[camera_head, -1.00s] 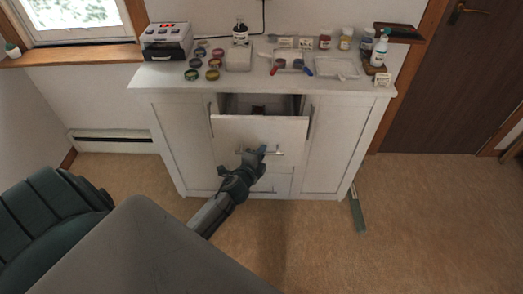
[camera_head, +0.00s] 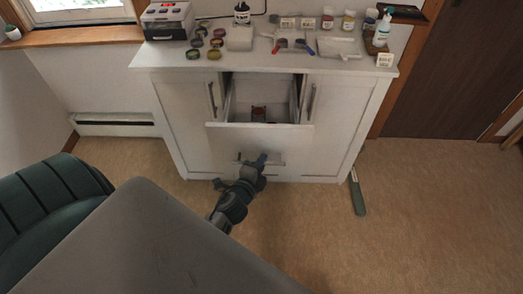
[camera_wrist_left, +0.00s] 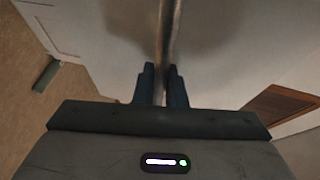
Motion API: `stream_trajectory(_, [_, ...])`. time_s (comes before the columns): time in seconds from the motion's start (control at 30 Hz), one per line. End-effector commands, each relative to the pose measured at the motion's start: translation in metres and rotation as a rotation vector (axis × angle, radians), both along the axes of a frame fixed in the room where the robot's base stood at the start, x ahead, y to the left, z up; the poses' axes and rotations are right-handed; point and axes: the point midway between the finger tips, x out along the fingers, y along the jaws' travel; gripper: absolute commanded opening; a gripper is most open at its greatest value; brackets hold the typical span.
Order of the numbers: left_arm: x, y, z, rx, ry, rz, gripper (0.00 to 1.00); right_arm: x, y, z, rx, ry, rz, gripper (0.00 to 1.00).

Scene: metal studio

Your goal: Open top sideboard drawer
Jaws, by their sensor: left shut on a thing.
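The white sideboard (camera_head: 345,130) stands against the wall. Its top drawer (camera_head: 225,135) is pulled well out, and its inside shows from above. A small reddish-brown thing (camera_head: 259,113) lies in the drawer. My left gripper (camera_head: 261,160) is at the drawer front, shut on the bar handle (camera_head: 278,163). In the left wrist view the handle (camera_wrist_left: 168,35) runs between the two dark fingers (camera_wrist_left: 163,85). My right gripper is not in view.
Jars, small tins (camera_head: 214,55), trays and a spray bottle (camera_head: 380,32) stand on the sideboard top. A green-grey strip (camera_head: 357,192) lies on the floor at the right. A brown door is at the right.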

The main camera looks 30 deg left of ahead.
Motion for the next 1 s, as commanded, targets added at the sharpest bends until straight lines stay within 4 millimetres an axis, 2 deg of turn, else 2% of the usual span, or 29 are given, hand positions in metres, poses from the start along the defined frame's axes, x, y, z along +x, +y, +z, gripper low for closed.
stream_trajectory(0.17, [0.0, 0.0, -0.001, 0.0, 0.001, 0.0, 0.0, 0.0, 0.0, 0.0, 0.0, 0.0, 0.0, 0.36])
stream_trajectory(0.2, [0.0, 0.0, -0.001, 0.0, 0.001, 0.0, 0.13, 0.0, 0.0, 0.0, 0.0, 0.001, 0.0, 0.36])
stream_trajectory(0.23, [0.0, 0.0, -0.001, 0.0, 0.001, 0.0, 0.18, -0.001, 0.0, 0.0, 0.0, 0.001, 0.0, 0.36])
stream_trajectory(0.57, [-0.002, 0.0, 0.0, 0.0, 0.001, 0.0, 0.19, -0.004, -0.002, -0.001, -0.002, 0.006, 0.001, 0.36])
stream_trajectory(0.7, [-0.016, -0.002, 0.0, 0.0, 0.002, -0.001, 0.19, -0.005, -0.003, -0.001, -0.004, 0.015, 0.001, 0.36])
stream_trajectory(0.8, [-0.034, -0.005, 0.003, -0.002, 0.003, -0.001, 0.19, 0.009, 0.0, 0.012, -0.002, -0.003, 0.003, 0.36])
stream_trajectory(1.0, [-0.072, -0.011, 0.009, -0.001, 0.003, 0.0, 0.19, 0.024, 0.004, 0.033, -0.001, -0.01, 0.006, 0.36])
